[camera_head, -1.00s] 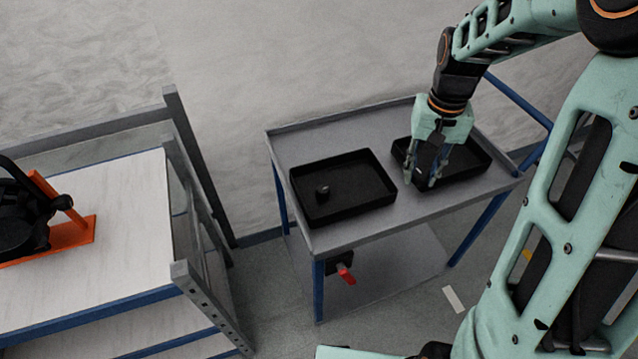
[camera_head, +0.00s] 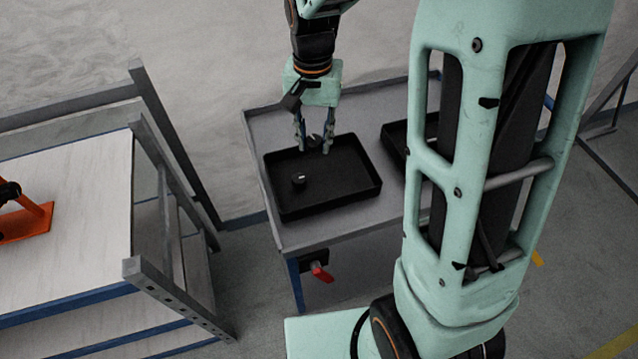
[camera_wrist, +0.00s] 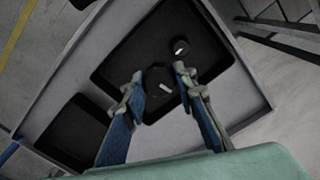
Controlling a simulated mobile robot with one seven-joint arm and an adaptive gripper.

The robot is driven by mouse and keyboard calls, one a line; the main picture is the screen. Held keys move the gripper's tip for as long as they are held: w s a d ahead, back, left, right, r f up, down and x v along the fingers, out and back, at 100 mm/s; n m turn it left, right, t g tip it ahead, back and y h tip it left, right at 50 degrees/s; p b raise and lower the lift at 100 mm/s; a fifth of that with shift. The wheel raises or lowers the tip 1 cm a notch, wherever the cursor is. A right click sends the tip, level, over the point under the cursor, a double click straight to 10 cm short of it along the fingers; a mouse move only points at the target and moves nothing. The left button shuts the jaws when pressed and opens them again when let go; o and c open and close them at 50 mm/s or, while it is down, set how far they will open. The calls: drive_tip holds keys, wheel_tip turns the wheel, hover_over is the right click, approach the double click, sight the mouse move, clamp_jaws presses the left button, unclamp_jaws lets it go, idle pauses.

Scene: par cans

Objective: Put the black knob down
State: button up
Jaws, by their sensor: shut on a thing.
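My gripper (camera_head: 315,146) is shut on a black knob (camera_head: 314,141) and holds it over the back part of the left black tray (camera_head: 322,206). In the wrist view the held black knob (camera_wrist: 160,82), with a white mark on top, sits between the two fingertips (camera_wrist: 158,88). Whether it touches the tray floor I cannot tell. A second black knob (camera_head: 298,179), also with a white mark, stands in the same tray at the left; it also shows in the wrist view (camera_wrist: 181,47), apart from the held one.
Both trays are on a grey cart top (camera_head: 262,128) with a raised rim. The right tray (camera_head: 393,143) is partly hidden by my arm. A red-handled part (camera_head: 321,272) hangs below the cart top. A white-topped bench (camera_head: 75,225) stands at the left.

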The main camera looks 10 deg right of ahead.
drive_tip(key=s+a+f+m+b, duration=0.2)
drive_tip(key=a, duration=0.2)
drive_tip(key=p, duration=0.1)
hover_over(343, 173)
drive_tip(key=a, duration=0.1)
wheel_tip(343, 173, down, 9)
drive_tip(key=shift+s, duration=0.15)
drive_tip(key=shift+d+f, duration=0.25)
drive_tip(key=shift+f, duration=0.1)
drive_tip(key=shift+w+d+f, duration=0.1)
drive_tip(key=shift+f, duration=0.8)
drive_tip(key=shift+w+d+f, duration=0.1)
drive_tip(key=shift+f, duration=0.75)
drive_tip(key=shift+f, duration=0.15)
drive_tip(key=o, duration=0.6)
drive_tip(key=shift+f, duration=0.1)
drive_tip(key=o, duration=0.4)
